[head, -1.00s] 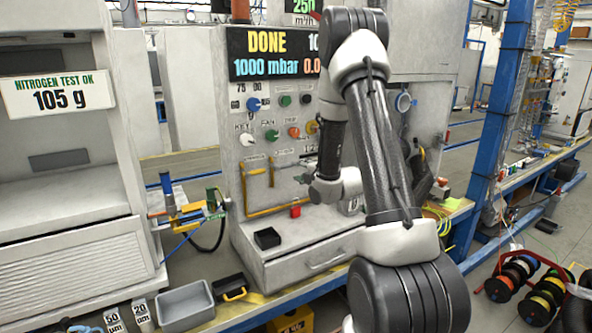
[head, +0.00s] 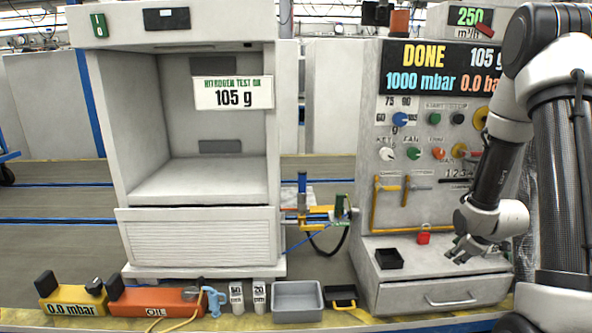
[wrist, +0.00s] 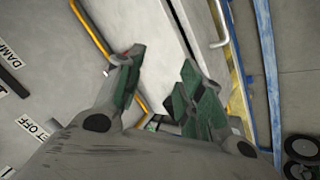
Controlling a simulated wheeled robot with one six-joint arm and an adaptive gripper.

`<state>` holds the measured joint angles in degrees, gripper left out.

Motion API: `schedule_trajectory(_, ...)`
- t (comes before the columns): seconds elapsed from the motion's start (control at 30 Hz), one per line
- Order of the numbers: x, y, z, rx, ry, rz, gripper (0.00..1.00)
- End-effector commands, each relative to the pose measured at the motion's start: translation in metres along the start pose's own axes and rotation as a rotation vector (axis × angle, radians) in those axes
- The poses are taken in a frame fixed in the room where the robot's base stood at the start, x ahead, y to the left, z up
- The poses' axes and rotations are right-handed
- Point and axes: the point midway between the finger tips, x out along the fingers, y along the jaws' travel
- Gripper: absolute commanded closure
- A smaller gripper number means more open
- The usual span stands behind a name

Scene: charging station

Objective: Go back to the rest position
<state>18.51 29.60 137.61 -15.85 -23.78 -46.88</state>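My gripper (head: 464,250) hangs in front of the right side of the control station (head: 440,190), above its drawer ledge. In the wrist view my gripper (wrist: 160,95) has its two green-padded fingers apart, with nothing between them. My arm comes down from the upper right of the head view, bent at the elbow. The station's display (head: 437,68) reads DONE, 105 g and 1000 mbar. No separate marker of a rest position shows.
A red padlock-like block (head: 423,238) and a small black tray (head: 389,259) sit on the ledge left of my gripper. A drawer handle (head: 450,300) is below. A grey bin (head: 297,302), black-yellow case (head: 344,297) and orange oil box (head: 155,301) line the front edge.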

Motion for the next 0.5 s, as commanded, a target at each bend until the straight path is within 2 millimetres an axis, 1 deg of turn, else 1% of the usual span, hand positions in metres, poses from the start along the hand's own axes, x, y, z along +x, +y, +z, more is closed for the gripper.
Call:
schedule_trajectory(0.03,-0.021,-0.008,0.008,0.104,-0.074,-0.051,0.62)
schedule_trajectory(0.07,-0.035,-0.016,0.014,0.175,-0.126,-0.084,0.62)
schedule_trajectory(0.1,-0.057,-0.025,0.019,0.268,-0.194,-0.122,0.62)
schedule_trajectory(0.17,-0.094,-0.040,0.025,0.406,-0.292,-0.166,0.62)
schedule_trajectory(0.2,-0.120,-0.049,0.025,0.488,-0.349,-0.187,0.62)
schedule_trajectory(0.27,-0.158,-0.063,0.025,0.594,-0.421,-0.210,0.62)
schedule_trajectory(0.3,-0.182,-0.071,0.024,0.653,-0.461,-0.221,0.62)
schedule_trajectory(0.37,-0.217,-0.084,0.021,0.730,-0.506,-0.233,0.62)
schedule_trajectory(0.4,-0.239,-0.092,0.019,0.774,-0.527,-0.239,0.62)
schedule_trajectory(0.47,-0.270,-0.104,0.016,0.823,-0.546,-0.245,0.62)
schedule_trajectory(0.5,-0.289,-0.111,0.013,0.848,-0.547,-0.248,0.62)
